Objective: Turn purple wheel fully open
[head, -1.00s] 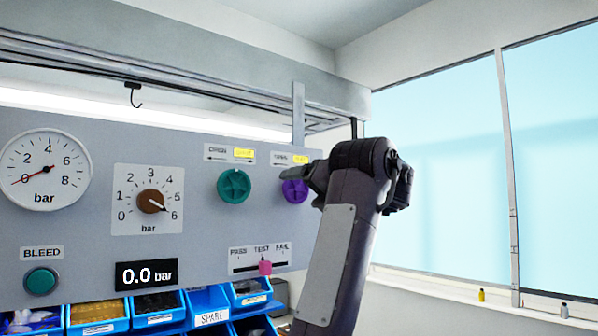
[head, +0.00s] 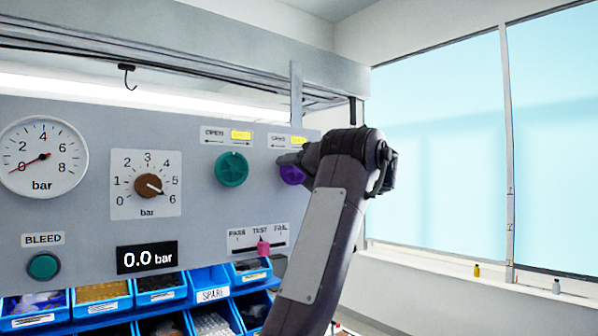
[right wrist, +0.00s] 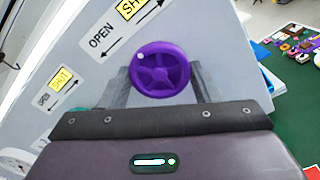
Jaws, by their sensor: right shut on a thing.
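The purple wheel (head: 292,176) is at the right end of the grey panel, mostly behind my right gripper (head: 292,162). In the right wrist view the purple wheel (right wrist: 160,69) shows its spokes and a pale dot at its upper left rim. The two grey fingers of my right gripper (right wrist: 160,80) stand on either side of the wheel, shut on it. The label above it (right wrist: 126,28) has OPEN on the left and a yellow SHUT plate on the right, with a double arrow below. My left gripper is not in view.
A teal wheel (head: 232,169) is left of the purple one. A brown knob (head: 148,186) points near 6, the round gauge (head: 43,157) near 0, and the display (head: 147,257) reads 0.0 bar. Blue bins (head: 212,292) stand below.

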